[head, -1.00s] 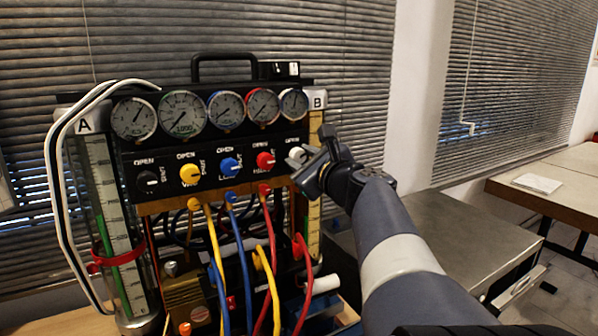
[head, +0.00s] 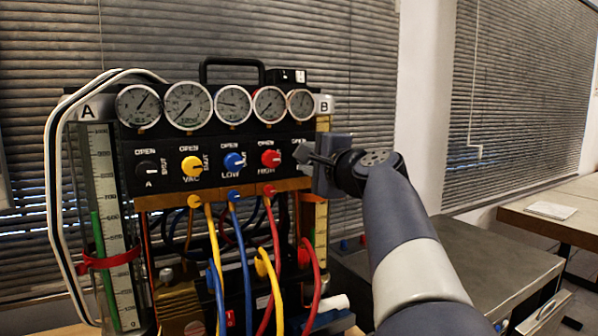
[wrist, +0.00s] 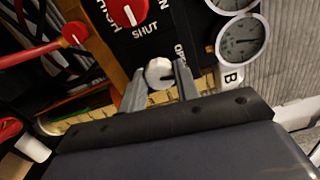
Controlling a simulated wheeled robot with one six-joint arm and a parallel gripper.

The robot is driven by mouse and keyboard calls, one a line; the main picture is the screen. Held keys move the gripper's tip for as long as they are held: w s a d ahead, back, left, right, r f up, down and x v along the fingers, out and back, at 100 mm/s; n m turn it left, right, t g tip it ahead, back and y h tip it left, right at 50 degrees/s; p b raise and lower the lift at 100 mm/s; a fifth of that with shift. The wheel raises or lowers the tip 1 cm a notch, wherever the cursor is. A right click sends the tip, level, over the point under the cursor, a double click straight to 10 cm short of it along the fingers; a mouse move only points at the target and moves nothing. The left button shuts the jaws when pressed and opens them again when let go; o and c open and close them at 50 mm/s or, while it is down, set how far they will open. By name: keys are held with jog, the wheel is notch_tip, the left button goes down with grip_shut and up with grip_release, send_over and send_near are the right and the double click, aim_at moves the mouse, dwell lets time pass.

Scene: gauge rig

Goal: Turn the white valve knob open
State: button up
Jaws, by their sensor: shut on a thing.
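The white valve knob (wrist: 159,72) shows in the wrist view between my two fingers, with a dark mark on its face pointing right. My gripper (wrist: 160,88) is shut on it, one finger on each side. In the head view my gripper (head: 314,158) is at the right end of the black valve panel (head: 215,150) and hides the knob there. An OPEN label shows just above my gripper.
Black (head: 147,169), yellow (head: 192,166), blue (head: 234,161) and red (head: 270,158) knobs sit left of my gripper. Gauges line the top. Coloured hoses hang below. A grey cabinet (head: 460,265) stands at the right.

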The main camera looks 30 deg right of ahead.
jog(key=shift+f+n+b, duration=0.15)
jog(key=shift+n+b, duration=0.7)
jog(key=shift+n, duration=0.45)
jog(key=o, duration=1)
jog(key=shift+c, duration=0.2)
jog(key=shift+s, duration=0.15)
jog(key=s+b, duration=0.1)
jog(key=s, duration=0.9)
jog(key=shift+s+d, duration=0.2)
jog(key=shift+s, duration=0.1)
jog(key=w+p, duration=0.1)
jog(key=w, duration=1)
jog(key=shift+a, duration=0.2)
